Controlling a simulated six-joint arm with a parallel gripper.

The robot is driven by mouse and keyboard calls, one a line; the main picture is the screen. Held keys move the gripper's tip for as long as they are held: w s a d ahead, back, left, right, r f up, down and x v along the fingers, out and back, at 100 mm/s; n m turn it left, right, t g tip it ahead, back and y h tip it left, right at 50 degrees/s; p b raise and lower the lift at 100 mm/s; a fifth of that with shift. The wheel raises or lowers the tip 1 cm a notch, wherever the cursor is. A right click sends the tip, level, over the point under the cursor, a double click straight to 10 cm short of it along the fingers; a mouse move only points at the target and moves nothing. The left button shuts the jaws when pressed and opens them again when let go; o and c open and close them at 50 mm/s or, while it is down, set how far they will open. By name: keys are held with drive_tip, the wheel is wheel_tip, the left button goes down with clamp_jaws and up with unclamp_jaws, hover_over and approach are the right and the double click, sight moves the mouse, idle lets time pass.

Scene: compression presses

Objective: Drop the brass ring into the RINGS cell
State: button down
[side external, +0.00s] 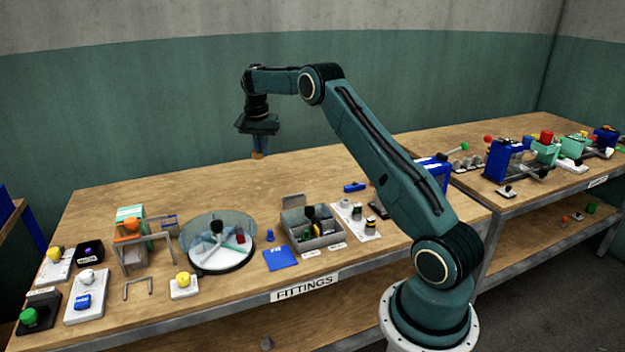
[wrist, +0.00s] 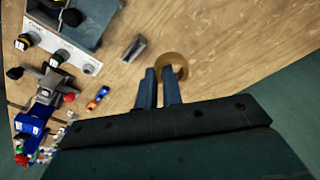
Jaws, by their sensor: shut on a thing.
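My gripper (side external: 259,150) is raised above the back of the front bench in the side view, well away from the things lying on it. In the wrist view my gripper (wrist: 160,78) is shut on the brass ring (wrist: 181,60), a round brown-gold ring at the fingertips. Part of the ring is hidden by the fingers. In the side view the ring (side external: 257,156) is only a small brownish patch below the fingers. A grey open box (side external: 317,243) with a raised lid stands mid-bench, with small labels in front. I cannot read which cell is RINGS.
A round clear-covered turntable (side external: 221,258) stands left of the box. A blue plate (side external: 280,258) lies between them. A white block with knobs (side external: 356,222) is right of the box. Several knobs and switches crowd the left end. The back of the bench (side external: 190,190) is clear.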

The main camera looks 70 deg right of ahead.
drive_tip(key=s+a+f, duration=0.1)
drive_tip(key=s+f, duration=0.1)
drive_tip(key=s, duration=1)
drive_tip(key=s+a+f, duration=0.2)
drive_tip(key=s, duration=1.1)
drive_tip(key=shift+s+f, duration=0.25)
drive_tip(key=shift+f, duration=0.1)
drive_tip(key=shift+f, duration=0.1)
drive_tip(key=shift+f, duration=2.85)
drive_tip(key=c, duration=1.5)
unclamp_jaws()
